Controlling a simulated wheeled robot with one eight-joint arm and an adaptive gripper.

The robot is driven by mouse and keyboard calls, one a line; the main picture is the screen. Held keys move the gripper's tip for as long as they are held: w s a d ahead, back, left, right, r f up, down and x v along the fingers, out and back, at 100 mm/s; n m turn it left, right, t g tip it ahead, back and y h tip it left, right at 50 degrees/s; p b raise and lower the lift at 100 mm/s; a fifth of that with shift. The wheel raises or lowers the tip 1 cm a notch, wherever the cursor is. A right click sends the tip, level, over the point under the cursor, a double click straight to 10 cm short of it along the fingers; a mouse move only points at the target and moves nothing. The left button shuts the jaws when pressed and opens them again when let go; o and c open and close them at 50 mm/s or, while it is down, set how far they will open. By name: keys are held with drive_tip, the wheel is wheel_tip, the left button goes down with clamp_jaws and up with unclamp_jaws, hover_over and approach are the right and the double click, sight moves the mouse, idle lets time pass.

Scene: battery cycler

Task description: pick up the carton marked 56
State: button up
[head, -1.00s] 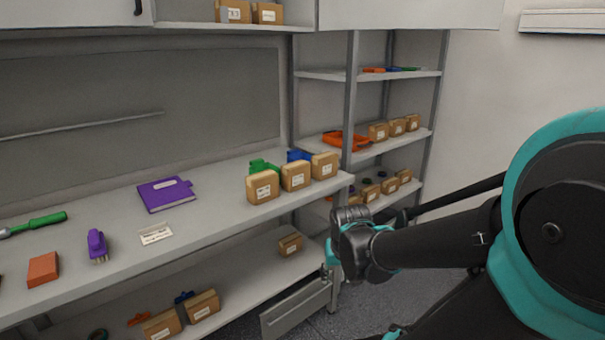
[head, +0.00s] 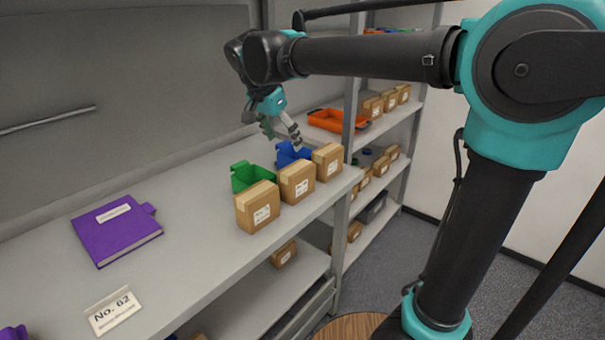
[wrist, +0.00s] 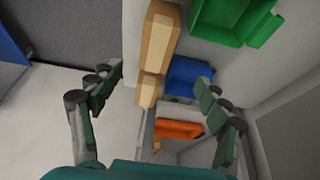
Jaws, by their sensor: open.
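Three brown cartons with white labels stand in a row along the front edge of the bench: a left carton (head: 258,207), a middle carton (head: 297,182) and a right carton (head: 327,162). Their label numbers are too small to read, so I cannot tell which is marked 56. My gripper (head: 281,132) is open and empty, above and behind the cartons, over the blue bin (head: 291,153). In the wrist view, a larger carton (wrist: 160,35) and a smaller-looking one (wrist: 148,89) show their tops between and beyond my open fingers (wrist: 160,95).
A green bin (head: 250,177) stands close behind the cartons. A shelf rack at the right holds an orange tray (head: 337,120) and more cartons (head: 390,100).

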sight(295, 167)
drive_tip(key=x, duration=1.1)
drive_tip(key=shift+w, duration=0.15)
drive_tip(key=shift+s+x, duration=0.15)
drive_tip(key=shift+x, duration=1.4)
drive_tip(key=shift+s+x, duration=0.15)
drive_tip(key=shift+x, duration=1.4)
drive_tip(key=shift+d+f, duration=0.15)
drive_tip(key=shift+f, duration=0.15)
drive_tip(key=c, duration=1.4)
